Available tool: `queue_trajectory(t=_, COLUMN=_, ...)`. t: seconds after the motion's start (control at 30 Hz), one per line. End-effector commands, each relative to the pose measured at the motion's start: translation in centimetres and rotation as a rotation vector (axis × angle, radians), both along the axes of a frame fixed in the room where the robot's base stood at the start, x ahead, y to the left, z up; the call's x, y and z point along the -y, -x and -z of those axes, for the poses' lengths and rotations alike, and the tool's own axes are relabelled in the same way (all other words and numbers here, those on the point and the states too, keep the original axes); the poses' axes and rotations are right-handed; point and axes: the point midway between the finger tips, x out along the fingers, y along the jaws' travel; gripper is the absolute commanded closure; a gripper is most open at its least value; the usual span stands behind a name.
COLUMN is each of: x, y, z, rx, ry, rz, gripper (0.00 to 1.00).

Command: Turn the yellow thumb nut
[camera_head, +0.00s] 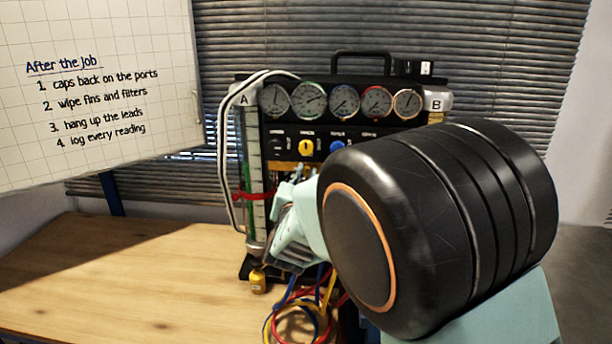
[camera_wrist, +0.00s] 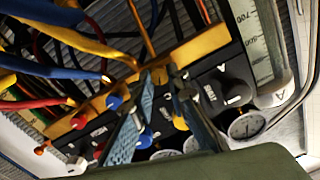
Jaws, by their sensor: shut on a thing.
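The yellow thumb nut (camera_wrist: 160,76) shows in the wrist view on the brass manifold bar (camera_wrist: 205,43), at the lower end of an orange-yellow hose. My gripper (camera_wrist: 161,74) has one fingertip on each side of the nut and is shut on it. In the head view my gripper (camera_head: 292,190) reaches the lower front of the gauge rig (camera_head: 330,115), and my arm hides the nut there. A blue nut (camera_wrist: 113,102) and a red nut (camera_wrist: 78,121) sit along the same bar.
Blue, yellow and red hoses (camera_wrist: 50,72) crowd the bar's side in the wrist view. Panel knobs, including a yellow one (camera_head: 306,147), sit under several gauges (camera_head: 309,99). The wooden bench (camera_head: 120,280) is clear at left.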

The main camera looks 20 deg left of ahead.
Motion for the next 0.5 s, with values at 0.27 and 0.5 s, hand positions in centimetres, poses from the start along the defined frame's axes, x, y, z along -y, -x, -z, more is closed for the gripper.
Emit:
queue_trajectory(t=0.27, x=0.03, y=0.0, z=0.11, rx=-0.003, ry=-0.012, rz=0.0, gripper=1.0)
queue_trajectory(t=0.5, x=0.06, y=-0.02, z=0.46, rx=-0.022, ry=-0.101, rz=0.001, gripper=1.0)
